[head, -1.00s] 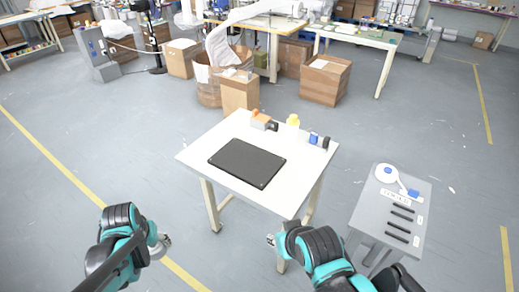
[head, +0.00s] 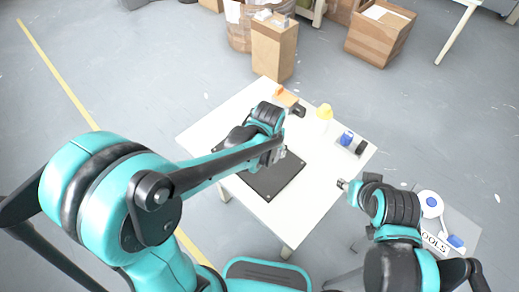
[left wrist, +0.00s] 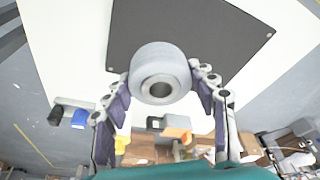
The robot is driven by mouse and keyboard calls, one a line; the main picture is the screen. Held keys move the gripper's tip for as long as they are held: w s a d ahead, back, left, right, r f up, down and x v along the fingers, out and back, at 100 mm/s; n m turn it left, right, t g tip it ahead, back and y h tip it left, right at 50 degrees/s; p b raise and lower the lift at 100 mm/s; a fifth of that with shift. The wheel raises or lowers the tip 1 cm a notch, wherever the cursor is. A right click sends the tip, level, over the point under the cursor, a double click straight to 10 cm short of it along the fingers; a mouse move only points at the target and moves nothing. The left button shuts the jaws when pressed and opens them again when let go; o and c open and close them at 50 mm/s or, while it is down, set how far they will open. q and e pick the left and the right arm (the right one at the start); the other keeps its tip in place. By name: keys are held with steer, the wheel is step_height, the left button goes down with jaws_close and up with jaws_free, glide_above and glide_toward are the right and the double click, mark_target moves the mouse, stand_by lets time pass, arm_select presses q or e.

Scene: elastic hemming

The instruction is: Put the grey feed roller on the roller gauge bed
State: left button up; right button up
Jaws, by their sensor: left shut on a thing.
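The grey feed roller (left wrist: 160,72) is a short pale grey cylinder with a round hole in its end. In the left wrist view it sits between the fingers of my left gripper (left wrist: 163,92), which is shut on it. In the head view my left gripper (head: 274,156) is over the dark flat plate (head: 268,184) on the white table, and I cannot make out the roller there. This plate, with small round spots at its corners (left wrist: 190,30), looks like the roller gauge bed. My right gripper (head: 342,185) is by the table's right edge; its fingers are too small to read.
On the white table (head: 318,170), an orange-and-grey item (head: 286,96), a yellow item (head: 324,112) and a blue item (head: 346,138) stand along the far side. A grey side stand (head: 468,222) is at the right. Cardboard boxes (head: 273,48) stand on the floor behind.

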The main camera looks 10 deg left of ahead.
arm_select(q)
steer(key=w+a+f+b, duration=0.1)
steer(key=w+a+f, duration=0.1)
steer(key=a, duration=0.1)
steer(key=w+a+f+b, duration=0.1)
steer(key=a+f, duration=0.1)
steer(key=a, duration=0.1)
steer(key=w+a+f+b, duration=0.1)
steer(key=w+a+f, duration=0.1)
steer(key=a, duration=0.1)
steer(key=shift+w+a+f+b, duration=0.25)
steer(key=shift+w+f+b, duration=0.05)
steer(key=shift+w+f, duration=0.1)
step_height(320, 180, down, 4)
steer(key=shift+f+b, duration=0.1)
steer(key=shift+b, duration=0.8)
steer(key=shift+s, duration=0.1)
steer(key=o, duration=1.3)
